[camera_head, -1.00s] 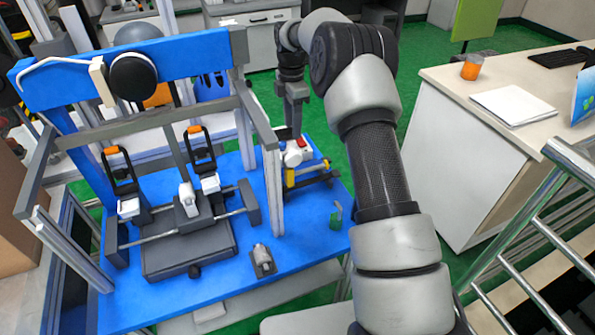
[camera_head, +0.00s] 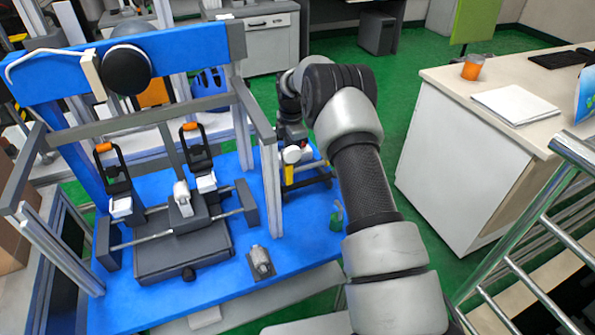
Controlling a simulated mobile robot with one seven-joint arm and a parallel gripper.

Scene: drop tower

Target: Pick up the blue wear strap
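I cannot make out a separate blue wear strap. A blue item with dark slots, like a helmet (camera_head: 209,84), shows behind the drop tower frame; whether a strap belongs to it is unclear. My arm reaches up from the lower right, bends at the top and hangs down at the right rear of the blue table (camera_head: 290,240). Its dark end, with my gripper (camera_head: 292,138), is just above a small group of white, red and yellow parts (camera_head: 297,160). The fingers are too small and dark to read.
The drop tower with its blue crossbeam (camera_head: 60,80) and grey posts stands left of my arm. A small grey clamp (camera_head: 260,262) and a green piece (camera_head: 337,217) lie on the table. A white desk (camera_head: 450,160) and metal railing (camera_head: 520,230) are on the right. Green floor lies between.

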